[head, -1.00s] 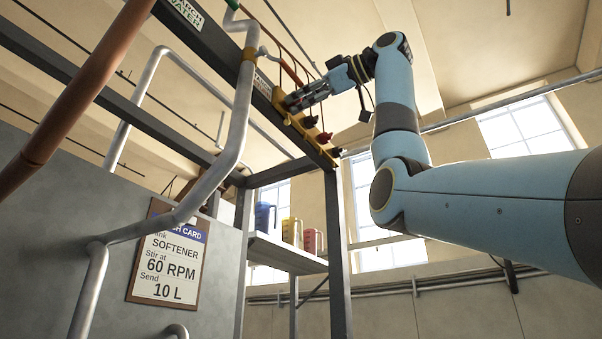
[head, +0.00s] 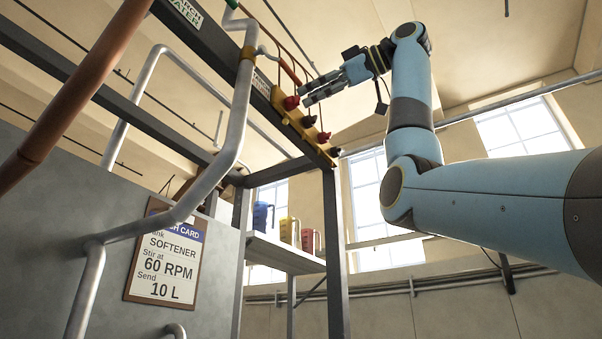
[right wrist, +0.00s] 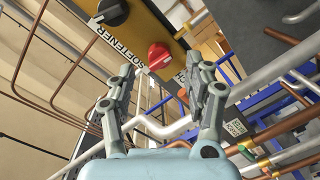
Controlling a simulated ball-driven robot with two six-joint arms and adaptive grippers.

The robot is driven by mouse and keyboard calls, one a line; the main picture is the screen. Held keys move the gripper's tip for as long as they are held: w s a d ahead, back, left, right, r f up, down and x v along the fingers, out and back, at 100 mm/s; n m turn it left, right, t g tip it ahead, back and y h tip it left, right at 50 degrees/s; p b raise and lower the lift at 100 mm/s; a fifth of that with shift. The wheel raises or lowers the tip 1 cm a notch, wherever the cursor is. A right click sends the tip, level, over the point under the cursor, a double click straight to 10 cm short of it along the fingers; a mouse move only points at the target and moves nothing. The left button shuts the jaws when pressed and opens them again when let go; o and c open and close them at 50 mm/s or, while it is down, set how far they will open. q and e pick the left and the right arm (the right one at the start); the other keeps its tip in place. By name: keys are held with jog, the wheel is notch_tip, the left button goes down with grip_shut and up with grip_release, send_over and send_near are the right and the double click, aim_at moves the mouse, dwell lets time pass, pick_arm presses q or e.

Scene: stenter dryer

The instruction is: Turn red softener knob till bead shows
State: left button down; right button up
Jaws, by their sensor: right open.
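A red knob (head: 291,102) sits on the yellow panel (head: 285,116) high on the dark frame in the head view. In the right wrist view, a red knob (right wrist: 158,55) with a pale mark stands beside the word SOFTENER on the yellow panel. My right gripper (head: 306,94) is open and empty, its fingertips just right of the red knob with a small gap. In the right wrist view, the fingers (right wrist: 164,78) are spread, and the knob shows beyond and between the tips. No bead can be made out. My left gripper is not in view.
Black knobs (head: 309,121) and a second red knob (head: 323,137) line the panel. A grey pipe (head: 243,100) runs left of it. A card (head: 168,255) reads SOFTENER, 60 RPM, 10 L. Blue, yellow and red jugs stand on a shelf (head: 285,255). Open air lies right of the panel.

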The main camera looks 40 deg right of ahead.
jog(key=v, duration=0.8)
